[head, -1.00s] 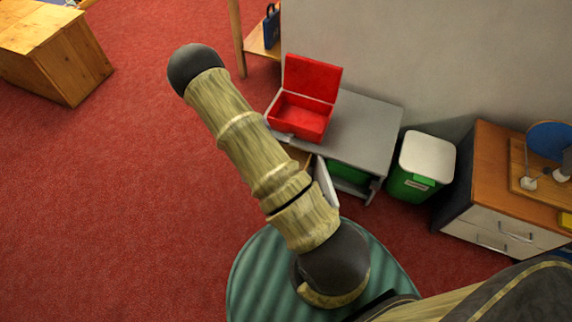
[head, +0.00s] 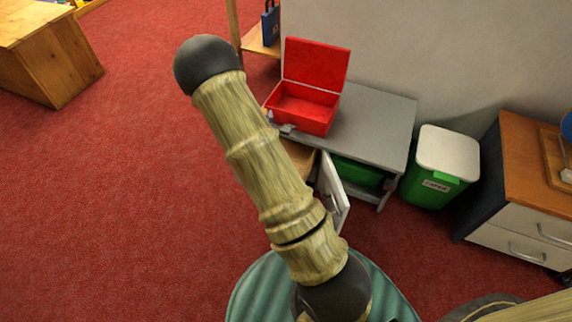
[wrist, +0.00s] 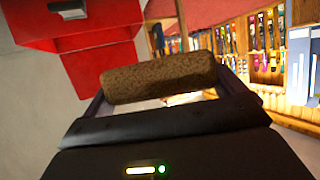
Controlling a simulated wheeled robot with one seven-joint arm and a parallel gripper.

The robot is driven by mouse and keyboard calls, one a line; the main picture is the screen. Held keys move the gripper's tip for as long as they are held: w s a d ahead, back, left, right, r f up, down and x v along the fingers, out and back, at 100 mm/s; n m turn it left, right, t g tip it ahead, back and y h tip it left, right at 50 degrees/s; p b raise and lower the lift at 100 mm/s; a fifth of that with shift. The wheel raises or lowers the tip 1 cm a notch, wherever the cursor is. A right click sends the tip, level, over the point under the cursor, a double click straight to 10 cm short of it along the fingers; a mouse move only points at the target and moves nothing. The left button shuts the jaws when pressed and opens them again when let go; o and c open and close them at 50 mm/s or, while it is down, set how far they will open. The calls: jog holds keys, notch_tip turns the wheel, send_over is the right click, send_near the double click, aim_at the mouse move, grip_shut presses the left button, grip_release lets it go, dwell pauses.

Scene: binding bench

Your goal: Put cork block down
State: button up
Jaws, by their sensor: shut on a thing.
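The cork block (wrist: 158,78) is a brown speckled bar, seen in the wrist view. My gripper (wrist: 160,88) is shut on it, with a dark finger at each end of the block. In the head view the block and the gripper jaws are hidden behind or beyond my arm. In the wrist view the red box is behind the block, toward the upper left.
An open red box (head: 303,106) stands on a grey cabinet (head: 372,128) whose white door (head: 333,190) hangs open. A green bin with a white lid (head: 447,152) and a wooden-topped drawer unit (head: 525,170) stand to the right. Red carpet is clear at left.

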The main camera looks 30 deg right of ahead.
jog(key=f+b, duration=0.2)
jog(key=b, duration=0.1)
jog(key=w+d+f+b, duration=0.1)
jog(key=shift+f+h, duration=0.2)
jog(key=shift+h, duration=0.2)
jog(key=shift+w+d+m+b, duration=0.1)
jog(key=shift+d+m+b, duration=0.15)
jog(key=shift+b, duration=0.2)
jog(key=shift+a+r, duration=0.1)
jog(key=shift+a, duration=0.05)
notch_tip(320, 180, down, 14)
jog(key=b, duration=0.6)
jog(key=shift+r, duration=0.25)
jog(key=shift+f, duration=0.1)
jog(key=shift+f+b, duration=1.35)
jog(key=shift+f, duration=0.85)
jog(key=shift+f, duration=0.15)
